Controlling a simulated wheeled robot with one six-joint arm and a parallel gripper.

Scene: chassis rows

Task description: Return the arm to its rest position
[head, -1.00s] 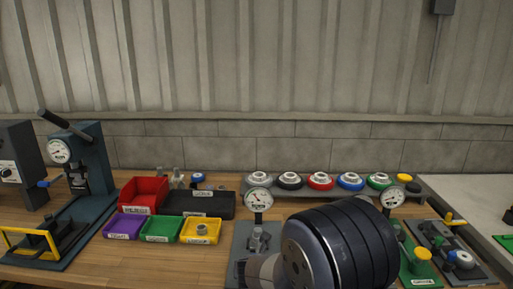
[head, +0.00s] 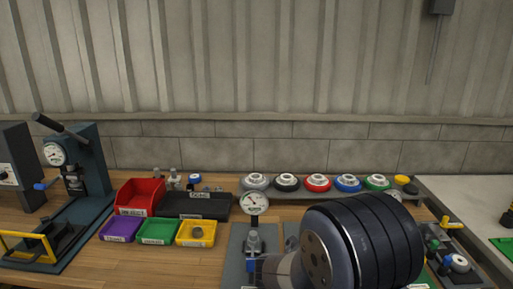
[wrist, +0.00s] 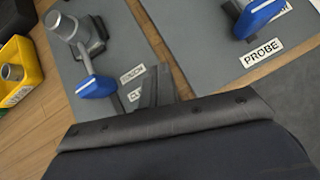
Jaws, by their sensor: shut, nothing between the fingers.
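My arm (head: 375,240) shows in the head view as a large dark ribbed link low at right of centre, over the front of the bench. My gripper (wrist: 163,84) shows in the wrist view as short grey fingers past the dark wrist body. The fingers are shut and hold nothing. They point over a grey fixture plate (wrist: 75,68) with a metal clamp and a blue handle (wrist: 97,87). Whether they touch the plate is unclear. The head view does not show the fingers.
A dial gauge (head: 254,202) stands just left of my arm. Coloured bins, such as the yellow one (head: 196,233), sit to the left, with a press (head: 90,165) beyond. A row of round parts (head: 317,183) lies behind. A PROBE-labelled plate (wrist: 225,60) is beside the clamp plate.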

